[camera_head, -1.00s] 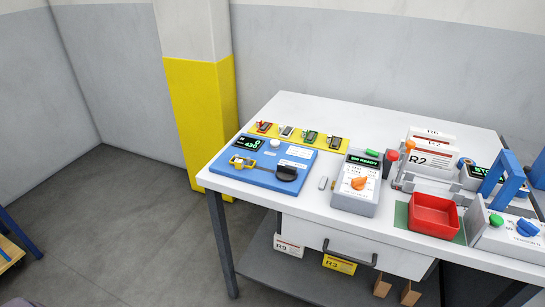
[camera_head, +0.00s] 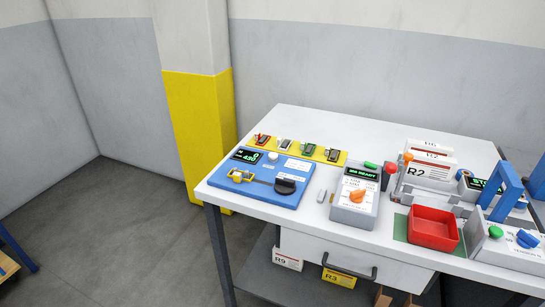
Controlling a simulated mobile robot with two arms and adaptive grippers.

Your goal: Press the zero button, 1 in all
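A blue board (camera_head: 232,187) lies at the left end of the white table. It carries a small dark display (camera_head: 247,155) with green digits, a round white button (camera_head: 273,157), a yellow-framed part (camera_head: 240,175) and a black pad (camera_head: 285,186). The labels beside the white button are too small to read, so I cannot tell for certain that it is the zero button. Nothing touches the board. Neither of my grippers is in view.
The white table (camera_head: 340,123) has free room at its back. Right of the board stand a grey box with an orange knob (camera_head: 357,196), a red tray (camera_head: 433,228) and stacked R2 packs (camera_head: 430,177). A yellow-and-white pillar (camera_head: 200,130) stands behind the table's left end.

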